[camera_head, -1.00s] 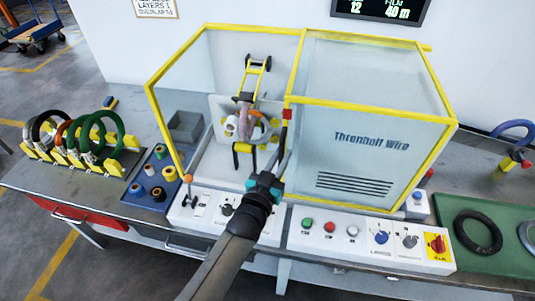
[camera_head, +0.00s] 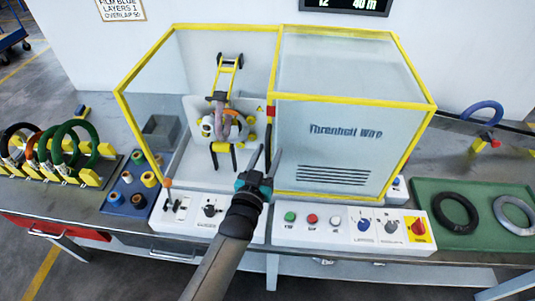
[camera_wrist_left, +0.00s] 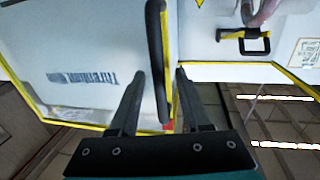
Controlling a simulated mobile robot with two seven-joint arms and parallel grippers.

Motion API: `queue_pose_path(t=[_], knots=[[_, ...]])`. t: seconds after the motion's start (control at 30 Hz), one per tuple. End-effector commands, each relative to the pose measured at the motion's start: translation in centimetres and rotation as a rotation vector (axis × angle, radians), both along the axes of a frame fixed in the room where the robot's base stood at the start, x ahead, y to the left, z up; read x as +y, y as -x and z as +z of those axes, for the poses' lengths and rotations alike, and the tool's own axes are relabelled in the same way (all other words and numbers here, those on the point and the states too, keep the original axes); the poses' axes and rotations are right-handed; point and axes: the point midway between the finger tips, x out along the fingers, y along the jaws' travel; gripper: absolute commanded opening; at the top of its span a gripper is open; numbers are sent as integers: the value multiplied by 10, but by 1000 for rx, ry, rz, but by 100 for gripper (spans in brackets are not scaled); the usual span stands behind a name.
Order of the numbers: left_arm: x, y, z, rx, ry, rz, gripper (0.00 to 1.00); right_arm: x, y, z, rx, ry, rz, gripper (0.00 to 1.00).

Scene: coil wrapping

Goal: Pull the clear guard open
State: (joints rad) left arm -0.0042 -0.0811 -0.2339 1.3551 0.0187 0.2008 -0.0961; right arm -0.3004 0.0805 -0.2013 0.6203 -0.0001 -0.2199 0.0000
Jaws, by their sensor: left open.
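The clear guard (camera_head: 340,125) has yellow edging and dark "Threnholl Wire" lettering on its front panel. This panel covers the right half of the machine; the coil area at left shows behind clear sides. In the left wrist view a black bar handle (camera_wrist_left: 155,45) runs along the panel's yellow edge. My left gripper (camera_head: 267,150) is open at that edge. In the wrist view the handle shows between its two spread fingers (camera_wrist_left: 160,74), with gaps on both sides; I cannot tell whether the fingers reach fully around it. My right gripper is not in view.
A control box with buttons and a red-yellow switch (camera_head: 418,228) runs along the front below the guard. A blue tray of small spools (camera_head: 128,188) and a rack of coils (camera_head: 60,150) stand at left. A green mat (camera_head: 483,238) with rings lies at right.

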Motion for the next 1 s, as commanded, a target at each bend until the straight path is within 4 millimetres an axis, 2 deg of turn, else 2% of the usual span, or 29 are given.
queue_pose_path(t=[0.2, 0.37, 1.0], knots=[[1, 1, 0, 0, 0, 0, 47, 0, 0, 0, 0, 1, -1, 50], [3, 14, -1, 2, 0, 0, 47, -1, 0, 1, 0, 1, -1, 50], [28, 119, -1, 2, 0, 0, 47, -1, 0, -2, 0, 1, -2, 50]])
